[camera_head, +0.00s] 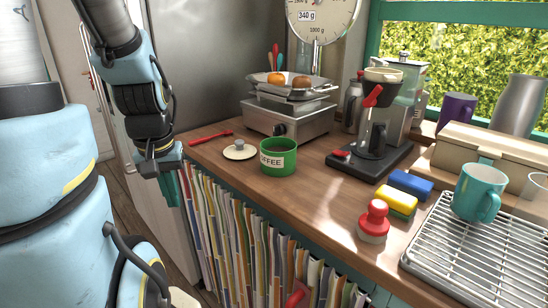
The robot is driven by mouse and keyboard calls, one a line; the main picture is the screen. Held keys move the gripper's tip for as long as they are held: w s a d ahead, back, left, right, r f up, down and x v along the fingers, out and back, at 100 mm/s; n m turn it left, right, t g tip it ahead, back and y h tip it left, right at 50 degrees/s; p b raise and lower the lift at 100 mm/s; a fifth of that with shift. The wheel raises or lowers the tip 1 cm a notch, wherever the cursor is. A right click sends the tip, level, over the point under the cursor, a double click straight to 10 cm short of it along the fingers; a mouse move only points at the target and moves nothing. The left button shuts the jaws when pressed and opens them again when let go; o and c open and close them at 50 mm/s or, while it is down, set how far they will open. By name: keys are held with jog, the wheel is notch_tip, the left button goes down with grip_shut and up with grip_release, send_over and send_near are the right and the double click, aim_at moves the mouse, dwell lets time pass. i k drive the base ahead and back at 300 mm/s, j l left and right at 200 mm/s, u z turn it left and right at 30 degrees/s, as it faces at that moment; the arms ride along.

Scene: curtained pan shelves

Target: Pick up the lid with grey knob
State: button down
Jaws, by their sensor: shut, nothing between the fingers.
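The lid (240,154) is a cream disc with a grey knob (239,145) on top. It lies flat on the wooden counter, left of the green coffee canister (278,157) and apart from it. My gripper (171,190) is at the left, pointing down, in front of the counter's left end and left of the lid. It is shut and empty, and does not touch the lid.
A red utensil (211,136) lies behind the lid. A striped curtain (250,240) hangs below the wooden counter (310,195), whose front middle is clear.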

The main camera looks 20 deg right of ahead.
aim_at(240, 151)
jog(key=i+j+z, duration=0.15)
jog(key=z, duration=0.35)
jog(key=j+z, duration=0.3)
jog(key=z, duration=0.15)
jog(key=i+j+z, duration=0.15)
jog(key=j+z, duration=0.15)
jog(key=z, duration=0.2)
jog(key=j+z, duration=0.15)
jog(key=j, duration=0.65)
jog(key=j+z, duration=0.2)
jog(key=j, duration=0.55)
jog(key=k+j+z, duration=0.15)
jog(key=j, duration=1.05)
jog(key=i, duration=0.45)
